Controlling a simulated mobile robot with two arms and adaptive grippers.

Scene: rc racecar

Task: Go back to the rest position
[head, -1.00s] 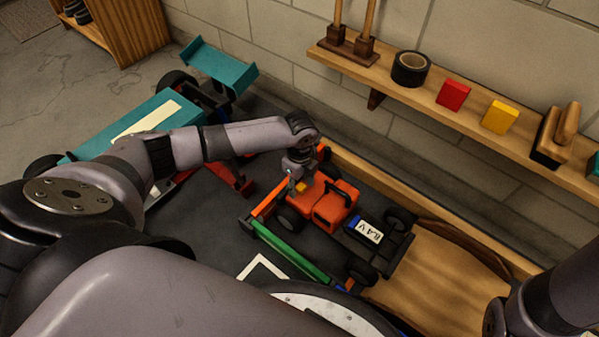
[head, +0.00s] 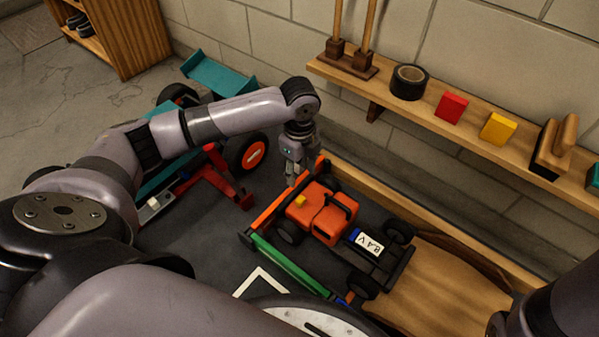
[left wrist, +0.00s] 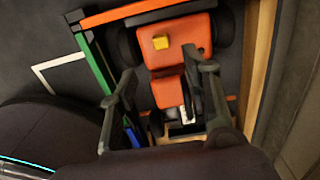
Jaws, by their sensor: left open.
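My left gripper (head: 298,172) is open and empty in the head view. It hangs fingers-down above the far left end of the orange RC car. In the left wrist view its two spread fingers (left wrist: 165,90) frame the car from above, apart from it. The car also shows in the left wrist view (left wrist: 172,28). My right gripper is not in view; only a dark part of my right arm shows at the lower right.
A green bar (head: 290,268) and an orange bar (head: 272,215) border the car. A teal car (head: 175,165) stands behind my left arm, with a red jack stand (head: 222,180) beside it. A wall shelf (head: 420,110) holds tape, red and yellow blocks and a brush.

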